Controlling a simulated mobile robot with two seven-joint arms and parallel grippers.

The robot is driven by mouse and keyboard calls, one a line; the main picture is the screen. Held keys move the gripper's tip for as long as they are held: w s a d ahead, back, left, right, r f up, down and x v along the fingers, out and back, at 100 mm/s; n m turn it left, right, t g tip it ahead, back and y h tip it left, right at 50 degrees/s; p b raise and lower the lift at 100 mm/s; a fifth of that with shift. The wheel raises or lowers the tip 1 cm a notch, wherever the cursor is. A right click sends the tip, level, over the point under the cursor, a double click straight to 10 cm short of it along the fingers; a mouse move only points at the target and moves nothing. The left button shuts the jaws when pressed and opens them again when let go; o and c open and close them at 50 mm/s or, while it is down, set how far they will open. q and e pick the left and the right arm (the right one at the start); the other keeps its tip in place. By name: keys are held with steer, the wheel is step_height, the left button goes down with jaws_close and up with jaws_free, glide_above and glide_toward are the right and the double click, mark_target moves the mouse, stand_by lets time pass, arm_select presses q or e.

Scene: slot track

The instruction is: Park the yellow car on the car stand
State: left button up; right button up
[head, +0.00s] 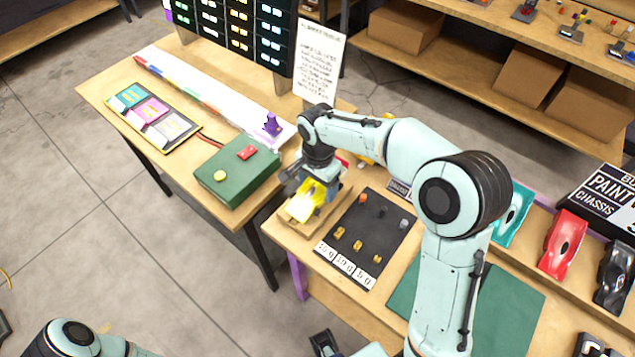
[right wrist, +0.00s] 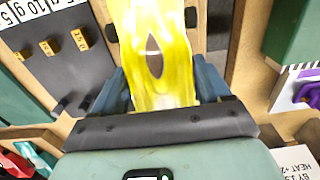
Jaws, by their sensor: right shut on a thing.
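The yellow car (head: 306,201) is held in my right gripper (head: 317,183), low over the left end of the near wooden table. In the right wrist view the car (right wrist: 153,45) sits between the two blue fingers (right wrist: 165,85), with a dark oval on its top. A light wooden piece (head: 327,217) shows under and beside the car; it may be the car stand, but the car and gripper hide most of it. I cannot tell whether the car touches it.
A green box (head: 238,172) with a red and a yellow button stands left of the car. A dark tray (head: 366,240) with small weights lies right of it. Teal, red (head: 564,243) and black cars stand at the right.

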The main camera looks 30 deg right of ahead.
steer(key=shift+f+b, duration=0.5)
steer(key=shift+f, duration=0.35)
steer(key=o, duration=1.1)
step_height(320, 180, up, 14)
steer(key=shift+f+p, duration=0.25)
steer(key=shift+p, duration=0.75)
